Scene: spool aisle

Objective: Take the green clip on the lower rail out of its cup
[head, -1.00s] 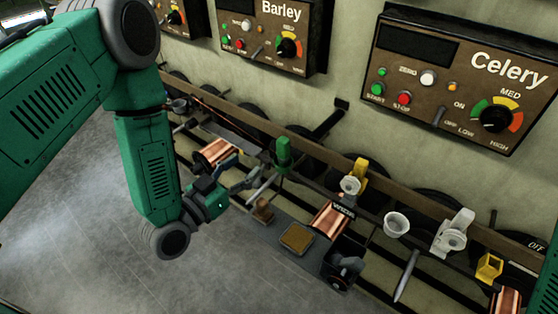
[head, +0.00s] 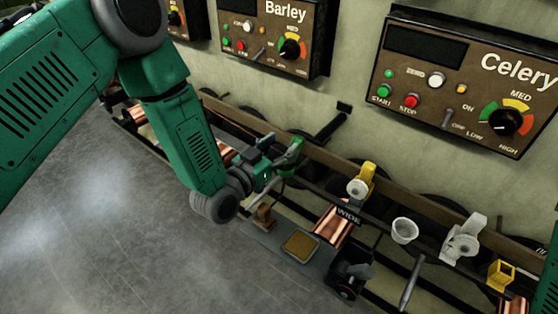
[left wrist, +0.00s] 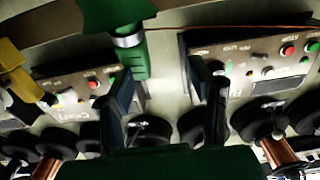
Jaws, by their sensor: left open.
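The green clip (head: 296,147) stands on the rail below the Barley panel in the head view, partly hidden by my left gripper. In the left wrist view, which is upside down, the green clip (left wrist: 134,62) shows at the top with a silver cup (left wrist: 128,40) around it. My left gripper (head: 274,152) is open, close beside the clip. In the left wrist view its two fingers (left wrist: 172,85) are apart. The clip lines up with the left-hand finger, not the middle of the gap. I cannot tell whether they touch. My right gripper is out of view.
A yellow clip (head: 366,177) on the rail, a white cup (head: 404,230) and a white clip (head: 463,240) are to the right. Copper spools, including one by the WIDE label (head: 347,215), sit below. The Celery panel (head: 450,80) is on the wall. Grey floor is open at left.

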